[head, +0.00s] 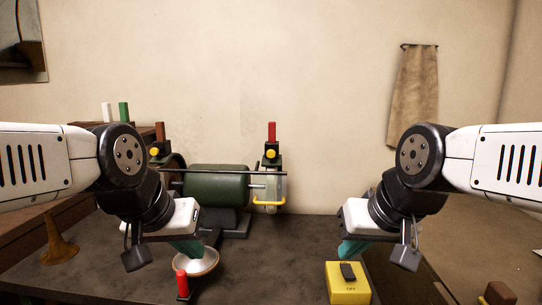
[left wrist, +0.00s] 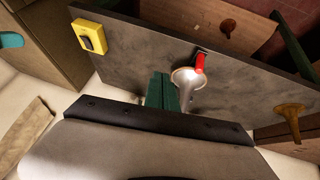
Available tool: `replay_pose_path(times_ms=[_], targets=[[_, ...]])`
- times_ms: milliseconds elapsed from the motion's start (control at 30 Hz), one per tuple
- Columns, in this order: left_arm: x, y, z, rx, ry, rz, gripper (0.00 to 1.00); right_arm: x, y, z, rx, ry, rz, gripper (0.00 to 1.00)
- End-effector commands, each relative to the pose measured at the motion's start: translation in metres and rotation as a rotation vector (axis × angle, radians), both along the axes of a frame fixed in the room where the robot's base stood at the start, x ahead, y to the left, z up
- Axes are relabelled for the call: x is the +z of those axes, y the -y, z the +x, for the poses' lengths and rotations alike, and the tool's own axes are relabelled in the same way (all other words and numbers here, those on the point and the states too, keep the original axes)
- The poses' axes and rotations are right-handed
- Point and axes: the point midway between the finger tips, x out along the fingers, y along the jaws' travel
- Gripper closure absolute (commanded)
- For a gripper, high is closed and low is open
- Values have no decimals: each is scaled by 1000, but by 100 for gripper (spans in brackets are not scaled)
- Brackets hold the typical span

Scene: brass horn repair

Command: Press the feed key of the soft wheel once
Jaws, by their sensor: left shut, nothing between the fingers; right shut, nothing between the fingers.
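A green motor (head: 216,186) stands at the back of the dark bench, with a wheel on each side. The right wheel (head: 271,187) looks pale, with a yellow guard below it; the left one is partly hidden by my left arm. A yellow round key (head: 270,153) sits on a dark block above the right wheel, under a red bar. Another yellow key (head: 155,151) sits at the left. I cannot tell which wheel is soft. My left gripper (head: 190,249) is shut and empty, above a pale dish (head: 203,265). My right gripper (head: 350,250) is shut and empty, above the yellow switch box.
The yellow switch box (head: 348,291) reads OFF, at the front right of the bench. A red-handled piece (head: 182,285) stands by the dish. A brass horn bell (head: 60,247) stands at the left. A cloth (head: 413,95) hangs on the wall. The bench between my grippers is clear.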

Motion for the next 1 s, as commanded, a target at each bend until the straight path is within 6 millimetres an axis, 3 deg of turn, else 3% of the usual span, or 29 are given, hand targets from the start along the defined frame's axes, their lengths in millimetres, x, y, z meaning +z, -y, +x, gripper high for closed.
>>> replay_pose_path(times_ms=[633, 767, 1000], targets=[[2, -1, 8, -25, -5, 34, 100, 0, 0, 0, 0, 0, 0, 100], [10, -2, 31, -93, -14, 133, 100, 0, 0, 0, 0, 0, 0, 100], [31, 9, 110, -289, -1, 432, 100, 0, 0, 0, 0, 0, 0, 100]])
